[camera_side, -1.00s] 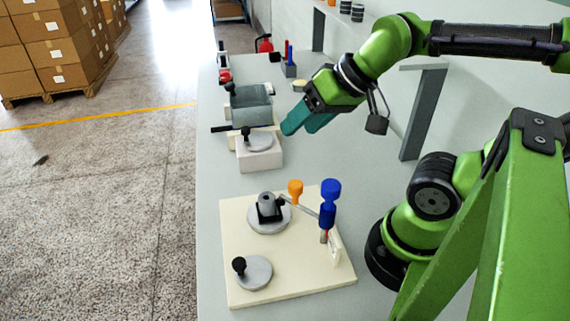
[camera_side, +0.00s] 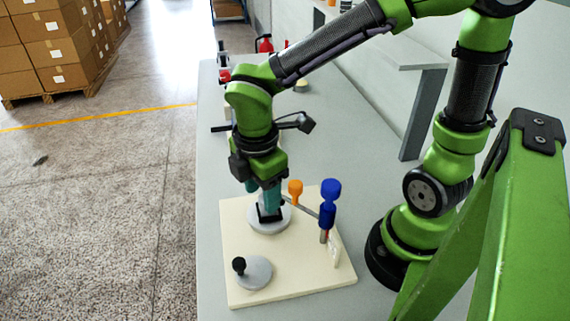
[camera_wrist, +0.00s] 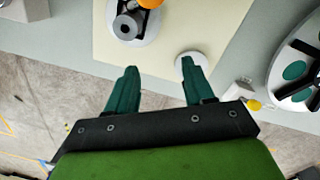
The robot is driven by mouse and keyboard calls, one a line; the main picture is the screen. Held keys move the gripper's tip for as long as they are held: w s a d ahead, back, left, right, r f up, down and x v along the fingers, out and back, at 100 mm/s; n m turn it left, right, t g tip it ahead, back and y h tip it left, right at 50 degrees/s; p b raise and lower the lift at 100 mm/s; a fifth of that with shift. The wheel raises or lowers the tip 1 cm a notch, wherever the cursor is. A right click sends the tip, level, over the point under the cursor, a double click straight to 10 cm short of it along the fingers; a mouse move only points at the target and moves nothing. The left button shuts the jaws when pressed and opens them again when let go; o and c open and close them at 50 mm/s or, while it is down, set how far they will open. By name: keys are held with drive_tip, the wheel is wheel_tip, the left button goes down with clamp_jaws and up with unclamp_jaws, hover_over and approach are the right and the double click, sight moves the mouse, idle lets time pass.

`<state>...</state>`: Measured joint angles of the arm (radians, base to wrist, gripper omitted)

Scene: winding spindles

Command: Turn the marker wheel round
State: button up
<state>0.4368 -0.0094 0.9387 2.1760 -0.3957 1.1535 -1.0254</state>
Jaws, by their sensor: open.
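A cream board (camera_side: 300,284) lies on the table and bears two pale grey discs. The rear disc (camera_side: 284,222) has a dark block on it; the front disc (camera_side: 256,278) carries an upright black knob (camera_side: 239,265). I cannot tell which round part is the marker wheel. My gripper (camera_side: 262,205) points down over the rear disc in the side view, with its teal fingers hiding part of the disc and block; contact cannot be told. In the wrist view my gripper (camera_wrist: 160,66) has its fingers apart with nothing between them, and a small pale disc (camera_wrist: 194,66) shows by the right fingertip.
An orange piece (camera_side: 295,188) and a tall blue-topped post (camera_side: 330,195) stand on the board, right of my gripper. In the wrist view a white wheel with black spokes and teal circles (camera_wrist: 294,70) is cut off at right. The table in front is clear.

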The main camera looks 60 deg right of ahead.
drive_tip(key=a+r+n, duration=0.2)
drive_tip(key=a+n, duration=0.4)
drive_tip(key=n, duration=0.6)
wheel_tip(320, 180, up, 4)
drive_tip(key=n+y, duration=0.1)
drive_tip(key=n, duration=1.1)
hover_over(238, 261)
wheel_tip(238, 261, down, 16)
drive_tip(key=n, duration=0.3)
drive_tip(key=shift+f+n, duration=0.2)
drive_tip(key=shift+n, duration=0.1)
clamp_jaws()
